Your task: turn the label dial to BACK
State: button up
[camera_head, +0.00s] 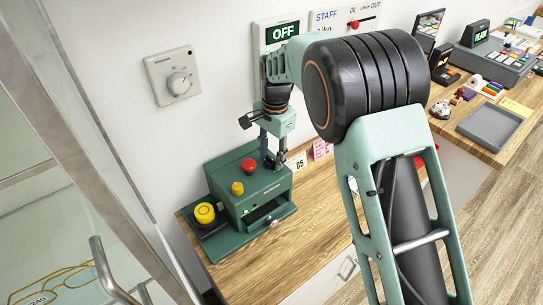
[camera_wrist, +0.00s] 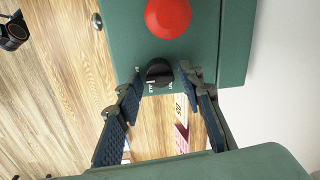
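A small black dial (camera_wrist: 159,72) sits on the green machine (camera_wrist: 137,30) in the wrist view. A pale mark shows on its face, and small white lettering beside it is too small to read surely. My gripper (camera_wrist: 163,79) is open, with one fingertip on each side of the dial; I cannot tell whether either touches it. In the head view, my gripper (camera_head: 273,160) reaches down to the top right of the green machine (camera_head: 265,183), and its fingers hide the dial.
A red button (camera_wrist: 168,17) is close to the dial. A yellow knob (camera_head: 237,188) and a yellow button (camera_head: 205,213) are farther left. A wall dial (camera_head: 179,83) is above the machine. The wooden counter (camera_head: 300,238) is clear in front.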

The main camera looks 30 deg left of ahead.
jog(key=shift+o, duration=0.3)
notch_tip(320, 180, up, 12)
jog(key=shift+d, duration=0.35)
jog(key=shift+s, duration=0.1)
dwell(0.3)
